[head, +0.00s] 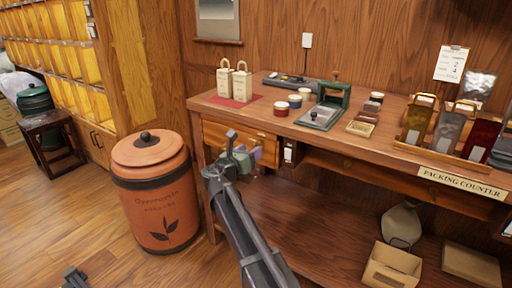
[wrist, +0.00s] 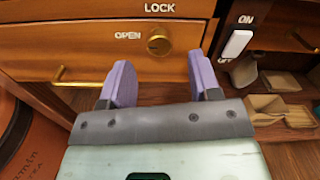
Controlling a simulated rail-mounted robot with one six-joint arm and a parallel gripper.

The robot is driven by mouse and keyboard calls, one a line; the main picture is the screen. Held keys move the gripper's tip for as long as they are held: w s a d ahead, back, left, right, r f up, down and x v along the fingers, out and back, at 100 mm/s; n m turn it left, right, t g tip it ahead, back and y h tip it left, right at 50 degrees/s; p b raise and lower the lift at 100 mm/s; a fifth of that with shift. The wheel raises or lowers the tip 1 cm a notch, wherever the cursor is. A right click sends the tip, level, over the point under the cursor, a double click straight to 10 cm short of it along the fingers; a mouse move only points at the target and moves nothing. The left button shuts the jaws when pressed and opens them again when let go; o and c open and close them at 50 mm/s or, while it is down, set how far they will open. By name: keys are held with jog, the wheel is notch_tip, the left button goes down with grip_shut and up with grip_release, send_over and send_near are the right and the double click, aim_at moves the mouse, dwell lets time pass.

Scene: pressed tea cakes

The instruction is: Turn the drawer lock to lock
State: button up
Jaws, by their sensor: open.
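The drawer lock is a round brass knob (wrist: 159,41) on the wooden drawer front (wrist: 60,45), in the wrist view. The word LOCK is above it and OPEN is to its left. A dark mark shows on the knob's left side; I cannot tell exactly which label it points at. My gripper (wrist: 162,84) is open, with its two purple fingers below and to either side of the knob in the picture, not touching it. In the head view my gripper (head: 246,156) is in front of the drawer (head: 225,142) and hides the lock.
A white switch (wrist: 236,44) marked ON is right of the drawer. A brass handle (wrist: 60,77) is at lower left. A large orange canister (head: 153,190) stands left of the counter (head: 400,157). Two pale bags (head: 232,82), jars and a press (head: 325,108) stand on top.

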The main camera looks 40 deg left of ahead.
aim_at(258, 142)
jog(key=w, duration=0.4)
jog(key=shift+w+a, duration=0.25)
jog(key=c, duration=0.9)
